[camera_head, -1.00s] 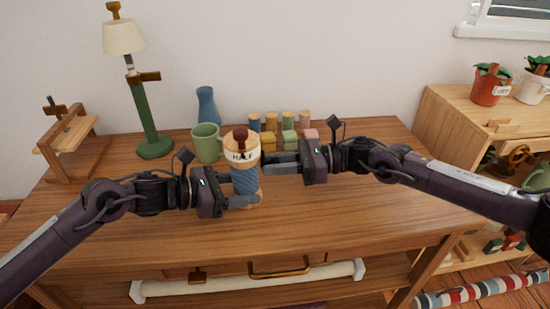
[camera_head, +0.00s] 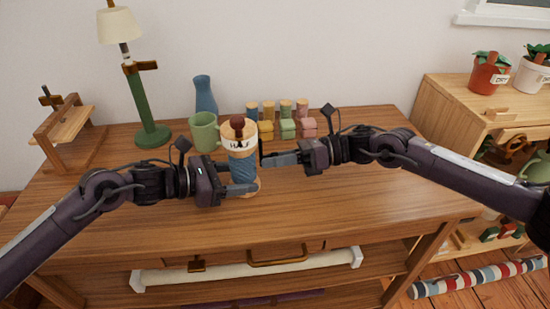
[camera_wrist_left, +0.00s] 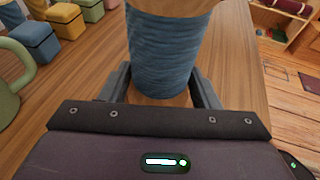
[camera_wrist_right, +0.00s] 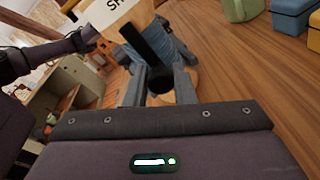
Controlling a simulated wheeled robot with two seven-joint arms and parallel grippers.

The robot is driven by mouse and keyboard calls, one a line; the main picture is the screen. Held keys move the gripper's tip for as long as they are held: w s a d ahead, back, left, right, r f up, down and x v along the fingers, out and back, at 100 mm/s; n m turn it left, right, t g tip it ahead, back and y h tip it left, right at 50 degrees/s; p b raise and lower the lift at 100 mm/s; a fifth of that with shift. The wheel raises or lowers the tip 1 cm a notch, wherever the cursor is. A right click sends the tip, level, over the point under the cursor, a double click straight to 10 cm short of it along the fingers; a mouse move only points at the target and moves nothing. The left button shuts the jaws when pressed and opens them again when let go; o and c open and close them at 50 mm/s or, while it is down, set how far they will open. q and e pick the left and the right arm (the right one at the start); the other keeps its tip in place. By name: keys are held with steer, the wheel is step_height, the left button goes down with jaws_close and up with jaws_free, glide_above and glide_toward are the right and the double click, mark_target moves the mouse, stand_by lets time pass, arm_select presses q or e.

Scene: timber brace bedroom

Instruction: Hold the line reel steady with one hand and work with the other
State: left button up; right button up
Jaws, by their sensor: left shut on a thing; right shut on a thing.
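The line reel (camera_head: 241,170) stands upright on the wooden table, wound with blue line under a pale top band marked "HALF" and a dark red knob. My left gripper (camera_head: 246,188) is shut around the lower part of the reel. The left wrist view shows the wound line (camera_wrist_left: 165,50) between its fingers. My right gripper (camera_head: 268,159) is at the reel's right side. In the right wrist view its fingers close on the dark end of a black crank arm (camera_wrist_right: 146,42) beside the reel. The exact finger contact there is partly hidden.
A green mug (camera_head: 204,132) stands close behind the reel, with a blue vase (camera_head: 205,96) beyond it. A green lamp (camera_head: 144,100) stands at the back left. The table's front (camera_head: 300,215) is clear.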

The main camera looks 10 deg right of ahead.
arm_select(q)
steer(key=shift+a+f, duration=0.1)
steer(key=shift+f, duration=0.35)
arm_select(e)
steer(key=shift+w+d+r, duration=0.15)
arm_select(q)
steer(key=shift+s, duration=0.1)
arm_select(e)
steer(key=o, duration=0.9)
steer(key=shift+c, duration=0.2)
steer(key=shift+o, duration=0.3)
steer(key=d, duration=0.4)
steer(key=d+r, duration=0.1)
steer(key=d, duration=0.7)
steer(key=shift+s+r, duration=0.25)
steer(key=shift+s, duration=0.1)
